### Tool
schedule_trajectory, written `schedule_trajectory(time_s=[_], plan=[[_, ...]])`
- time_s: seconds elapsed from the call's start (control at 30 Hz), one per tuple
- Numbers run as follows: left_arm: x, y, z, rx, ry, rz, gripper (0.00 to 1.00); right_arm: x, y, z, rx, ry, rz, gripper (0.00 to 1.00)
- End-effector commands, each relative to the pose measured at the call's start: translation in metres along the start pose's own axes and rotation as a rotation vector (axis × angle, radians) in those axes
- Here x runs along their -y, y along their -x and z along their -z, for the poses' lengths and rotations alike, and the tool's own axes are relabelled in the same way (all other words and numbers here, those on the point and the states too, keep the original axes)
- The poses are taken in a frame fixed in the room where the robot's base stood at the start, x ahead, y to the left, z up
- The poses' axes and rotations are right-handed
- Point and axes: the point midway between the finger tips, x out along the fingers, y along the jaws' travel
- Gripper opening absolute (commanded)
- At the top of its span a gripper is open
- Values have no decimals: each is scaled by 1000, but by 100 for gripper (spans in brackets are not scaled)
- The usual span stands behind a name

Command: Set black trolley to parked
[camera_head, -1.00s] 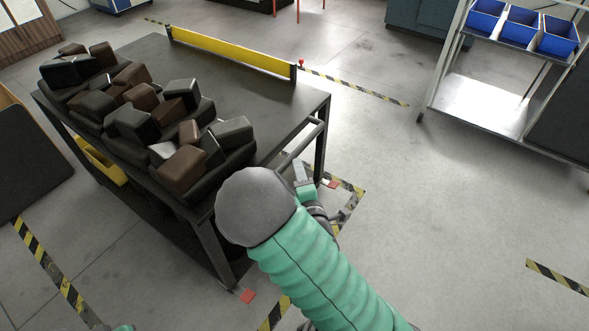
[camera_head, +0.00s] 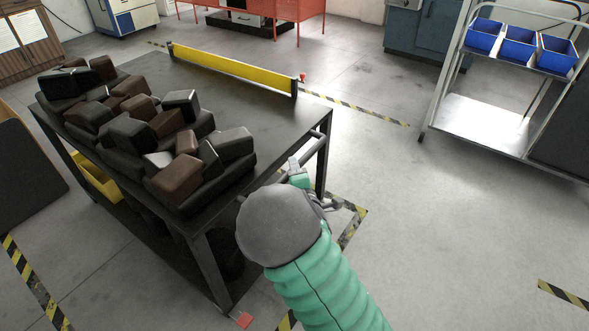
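The black trolley (camera_head: 262,118) stands at left-centre with its dark flat top and legs in view. Its tube handle (camera_head: 319,147) runs along the right end. My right arm comes in from the bottom, and its rounded grey joint covers part of the trolley's near right side. My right gripper (camera_head: 299,174) is at the near part of the handle, small and partly hidden by my arm. I cannot tell whether its fingers are around the handle or only beside it. My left gripper is out of view.
Black and brown blocks (camera_head: 140,130) lie heaped in dark trays on the trolley. A yellow barrier (camera_head: 230,68) stands along its far edge. Striped floor tape (camera_head: 352,228) and a red mark (camera_head: 244,320) lie near it. A rack with blue bins (camera_head: 519,45) stands right; open floor lies between.

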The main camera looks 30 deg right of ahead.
Motion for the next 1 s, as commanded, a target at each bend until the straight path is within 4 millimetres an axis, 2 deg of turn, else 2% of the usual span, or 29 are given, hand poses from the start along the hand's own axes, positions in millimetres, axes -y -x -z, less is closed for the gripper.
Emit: schedule_trajectory(time_s=[0.03,0.1,1.0], plan=[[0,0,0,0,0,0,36,1,0,0,0,1,3,6],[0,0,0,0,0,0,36,2,0,0,0,1,3,0],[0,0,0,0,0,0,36,4,1,0,0,2,9,0]])
